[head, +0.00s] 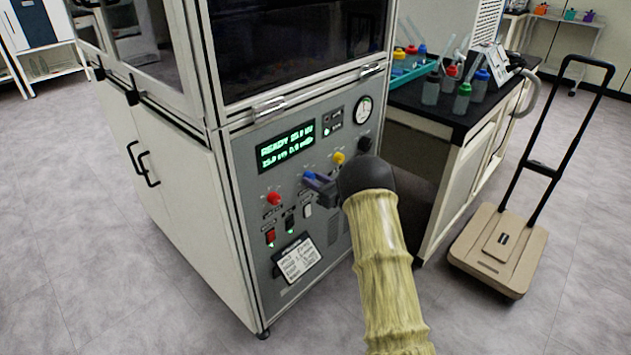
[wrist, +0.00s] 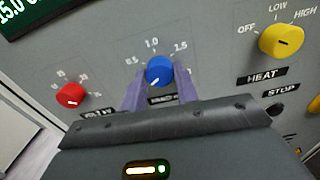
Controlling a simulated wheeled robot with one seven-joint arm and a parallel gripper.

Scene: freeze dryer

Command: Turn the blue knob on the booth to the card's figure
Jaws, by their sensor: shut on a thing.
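The blue knob (head: 309,175) is on the grey control panel of the booth, between a red and a yellow knob. In the wrist view the blue knob (wrist: 159,70) sits between my two purple fingers, with a scale above it that includes 0.5 and 1.0. Its white mark appears to point to the lower left. My gripper (head: 319,184) is shut on the knob, one finger on each side; it also shows in the wrist view (wrist: 160,86). The white card (head: 297,258) hangs low on the panel; its writing is too small to read.
A red knob (wrist: 70,95) is left of the blue one and a yellow heat knob (wrist: 282,41) is right. A green lit display (head: 286,148) is above. A black bench (head: 425,104) with bottles stands right, beside a trolley (head: 497,250). The floor in front is clear.

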